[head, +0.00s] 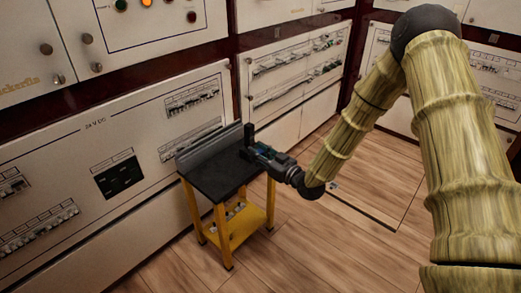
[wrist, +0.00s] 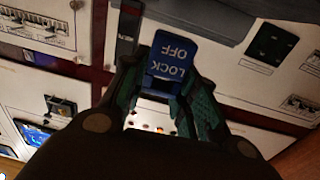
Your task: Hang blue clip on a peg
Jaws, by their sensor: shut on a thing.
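The blue clip (wrist: 172,62) shows in the wrist view, with "LOCK OFF" in white letters upside down on its face. My gripper (wrist: 160,92) is shut on it, with its teal pads on either side. In the head view my gripper (head: 252,152) is over the right end of a cart's black top, beside a dark upright piece (head: 249,134). I cannot tell whether that piece is the clip. In the wrist view a dark strip (wrist: 128,32) with a reddish mark stands just left of the clip. I cannot make out a peg.
The small cart (head: 214,183) has a black top with a raised back edge, yellow legs and a lower shelf holding small items. Light breaker cabinets (head: 75,150) stand close behind it, with a black socket panel (head: 119,175). Wooden floor (head: 290,235) is clear at the front right.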

